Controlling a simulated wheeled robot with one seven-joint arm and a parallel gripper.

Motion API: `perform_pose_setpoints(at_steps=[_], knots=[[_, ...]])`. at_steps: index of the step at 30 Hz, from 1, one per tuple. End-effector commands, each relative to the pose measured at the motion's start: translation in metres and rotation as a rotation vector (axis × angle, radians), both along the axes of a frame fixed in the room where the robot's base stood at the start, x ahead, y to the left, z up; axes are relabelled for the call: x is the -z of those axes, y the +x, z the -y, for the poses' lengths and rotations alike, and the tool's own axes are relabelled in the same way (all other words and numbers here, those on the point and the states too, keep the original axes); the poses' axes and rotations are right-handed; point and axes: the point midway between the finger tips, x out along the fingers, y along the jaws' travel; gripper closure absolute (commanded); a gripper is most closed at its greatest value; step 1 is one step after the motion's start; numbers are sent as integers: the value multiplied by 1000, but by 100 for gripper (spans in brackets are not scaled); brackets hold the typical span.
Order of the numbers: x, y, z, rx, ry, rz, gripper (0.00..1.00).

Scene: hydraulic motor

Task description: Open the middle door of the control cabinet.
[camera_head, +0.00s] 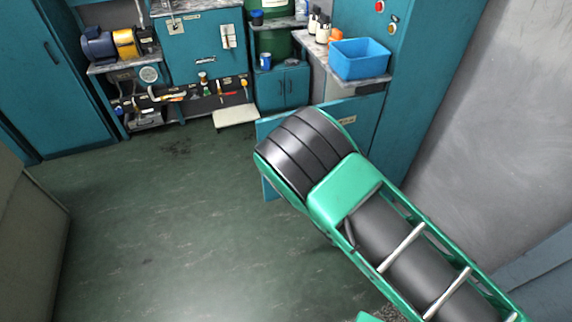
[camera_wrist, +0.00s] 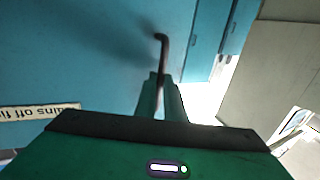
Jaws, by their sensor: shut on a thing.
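In the wrist view, a wide flat teal door panel (camera_wrist: 90,60) fills the left and middle. A thin brown bent handle (camera_wrist: 162,55) stands out from it. My gripper (camera_wrist: 162,95) is shut on this handle, with a finger on each side of the rod. In the head view, a teal panel (camera_head: 347,107) with a small label shows behind my arm. It stands out to the left from the tall teal control cabinet (camera_head: 402,95), which has red and yellow controls. My gripper and the handle are hidden behind my arm there.
A blue bin (camera_head: 360,59) and bottles (camera_head: 318,27) stand on a shelf (camera_head: 345,82) above the panel. A workbench with a motor (camera_head: 98,45) and tools is at the back left. A small white step (camera_head: 236,116) lies near it. The green floor (camera_head: 160,220) is clear on the left.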

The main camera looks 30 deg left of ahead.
Motion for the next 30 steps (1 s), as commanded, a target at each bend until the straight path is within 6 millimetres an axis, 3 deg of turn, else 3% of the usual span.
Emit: perform_pose_setpoints(at_steps=[1,4,6,7,22,30], knots=[[0,11,8,22,-11,6,100],[0,11,8,22,-11,5,100],[0,11,8,21,-11,6,76],[0,11,7,21,-11,6,72],[0,4,4,9,-6,3,72],[1,-8,39,11,-6,0,72]])
